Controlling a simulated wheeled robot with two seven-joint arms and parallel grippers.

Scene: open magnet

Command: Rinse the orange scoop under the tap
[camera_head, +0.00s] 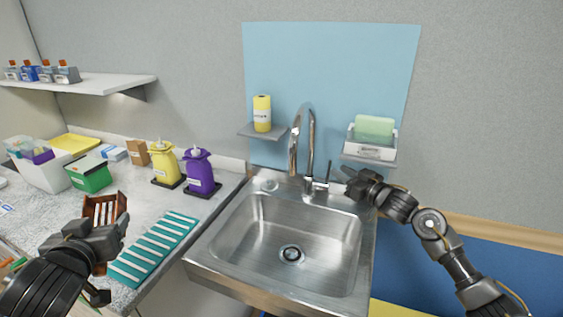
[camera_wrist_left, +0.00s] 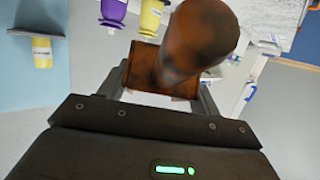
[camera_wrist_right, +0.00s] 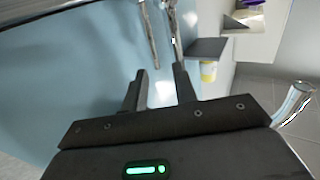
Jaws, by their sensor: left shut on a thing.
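My left gripper (camera_head: 118,228) is shut on the orange scoop (camera_head: 103,208), over the counter at the left. In the left wrist view the scoop (camera_wrist_left: 195,45) is orange-brown with dark blotches, and it shows a rounded part and a flat-sided part. The chrome tap (camera_head: 303,135) stands at the back of the sink (camera_head: 240,235), with a thin upright lever (camera_head: 328,172) on its right. No water shows under the spout. My right gripper (camera_head: 346,176) is just right of the lever, empty; its fingers (camera_wrist_right: 160,90) are apart in the right wrist view.
A teal striped mat (camera_head: 153,248) lies left of the sink. Purple (camera_head: 200,172) and yellow (camera_head: 164,163) pump bottles stand behind it. Small wall shelves hold a yellow bottle (camera_head: 262,113) and a green sponge (camera_head: 373,128) beside the tap. The sink basin is empty.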

